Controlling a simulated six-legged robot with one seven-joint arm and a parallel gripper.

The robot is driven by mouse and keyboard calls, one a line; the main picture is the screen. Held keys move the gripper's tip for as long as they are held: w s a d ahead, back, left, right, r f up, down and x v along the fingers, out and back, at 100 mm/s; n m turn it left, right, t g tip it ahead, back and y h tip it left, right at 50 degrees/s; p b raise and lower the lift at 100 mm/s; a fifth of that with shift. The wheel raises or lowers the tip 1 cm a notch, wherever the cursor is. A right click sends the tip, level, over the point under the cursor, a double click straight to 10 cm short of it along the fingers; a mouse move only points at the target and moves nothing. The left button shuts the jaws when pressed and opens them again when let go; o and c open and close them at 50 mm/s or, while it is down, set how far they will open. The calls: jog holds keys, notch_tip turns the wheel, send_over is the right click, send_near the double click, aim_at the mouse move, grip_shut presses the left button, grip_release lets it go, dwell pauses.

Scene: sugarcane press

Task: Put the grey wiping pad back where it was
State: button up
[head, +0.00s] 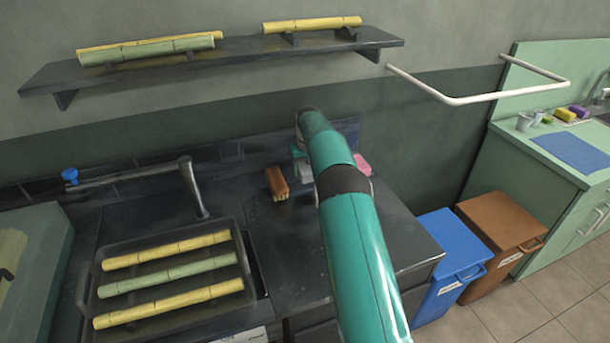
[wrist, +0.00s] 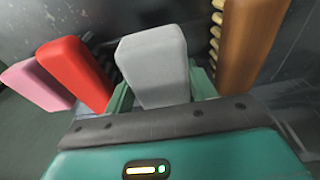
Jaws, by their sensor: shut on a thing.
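The grey wiping pad (wrist: 155,60) stands between the green fingers of my gripper (wrist: 161,92) in the wrist view, and the fingers are shut on it. A red pad (wrist: 75,70) and a pink pad (wrist: 37,84) are to its left, and a brown brush (wrist: 250,40) is to its right, apart from it. In the head view my arm hides most of the gripper and the grey pad. The brush (head: 277,183) lies on the dark counter left of my arm, and the pink pad (head: 362,165) shows just right of it. Whether the grey pad touches the counter cannot be told.
A tray (head: 88,290) with cane pieces lies at the left, below a tap (head: 193,186). A shelf (head: 230,53) with cane hangs above. A white rail (head: 470,99) is on the wall. Blue (head: 445,250) and brown (head: 500,228) bins stand at the right.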

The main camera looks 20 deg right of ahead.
jog(key=shift+w+f, duration=0.2)
jog(key=shift+f, duration=0.7)
jog(key=shift+w+f, duration=0.15)
jog(key=shift+f, duration=0.7)
jog(key=shift+f, duration=0.35)
jog(key=o, duration=1)
jog(key=shift+o, duration=0.2)
